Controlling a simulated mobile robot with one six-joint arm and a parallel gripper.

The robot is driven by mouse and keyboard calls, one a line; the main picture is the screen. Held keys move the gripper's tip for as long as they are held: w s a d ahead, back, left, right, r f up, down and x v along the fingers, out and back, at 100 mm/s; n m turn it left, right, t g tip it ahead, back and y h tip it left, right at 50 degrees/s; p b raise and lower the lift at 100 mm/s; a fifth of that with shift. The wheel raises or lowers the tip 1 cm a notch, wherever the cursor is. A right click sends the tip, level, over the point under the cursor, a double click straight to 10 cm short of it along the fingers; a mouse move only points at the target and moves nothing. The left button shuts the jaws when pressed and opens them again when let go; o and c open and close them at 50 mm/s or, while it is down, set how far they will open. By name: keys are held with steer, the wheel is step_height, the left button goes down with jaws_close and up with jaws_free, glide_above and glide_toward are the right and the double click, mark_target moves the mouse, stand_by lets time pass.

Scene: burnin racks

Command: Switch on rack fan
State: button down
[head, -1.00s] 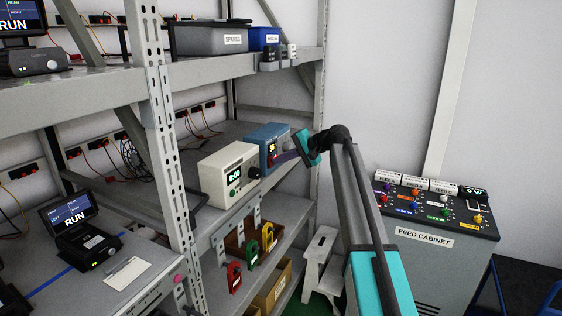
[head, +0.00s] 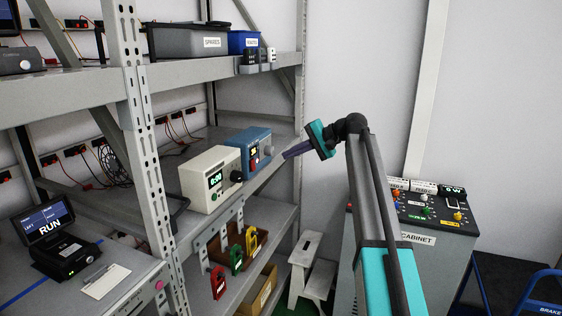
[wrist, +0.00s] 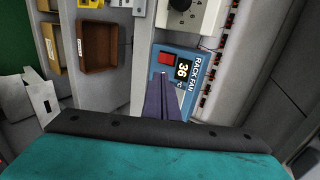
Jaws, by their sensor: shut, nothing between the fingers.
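The rack fan unit (head: 250,145) is a blue box on the middle shelf, beside a cream box with a green display. In the wrist view its blue front (wrist: 197,75) carries the RACK FAN label, a display (wrist: 183,70) lit with 36 and a red switch (wrist: 166,58). My gripper (head: 285,155) is shut and empty, its dark fingers pointing at the unit from the right with a small gap in the head view. In the wrist view the fingertips (wrist: 162,75) lie just below the red switch and cover part of the front. The switch's position cannot be told.
The cream box (head: 211,180) stands close beside the unit. The rack's perforated upright (head: 140,130) stands to the left. A feed cabinet (head: 440,225) and a step stool (head: 310,262) are right of the rack.

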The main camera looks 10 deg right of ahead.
steer(key=shift+s+d+r, duration=0.25)
steer(key=shift+d+r, duration=0.05)
steer(key=shift+d, duration=0.05)
steer(key=s+a+f+g+h, duration=0.1)
steer(key=s+f, duration=0.3)
steer(key=f, duration=0.9)
steer(key=s+a+f+g+h, duration=0.15)
steer(key=s+f, duration=0.25)
steer(key=f, duration=0.9)
steer(key=s+a+f+g+h, duration=0.15)
steer(key=s+f, duration=0.25)
steer(key=f, duration=0.9)
steer(key=s+a+f+n+g+h, duration=0.1)
steer(key=s+a+f+n+g, duration=0.15)
steer(key=s+f, duration=1.6)
steer(key=s+d+f+n+g+h, duration=0.1)
steer(key=s+f, duration=0.4)
steer(key=s, duration=0.6)
steer(key=s+d+f+n+g+h, duration=0.1)
steer(key=s+f, duration=0.4)
steer(key=s, duration=0.6)
steer(key=s+d+f+n+g+h, duration=0.1)
steer(key=s+d+f+g+h, duration=0.1)
steer(key=s+f, duration=0.4)
steer(key=s+g+h, duration=0.1)
steer(key=s, duration=0.3)
steer(key=shift+s+n, duration=0.35)
steer(key=shift+s, duration=0.05)
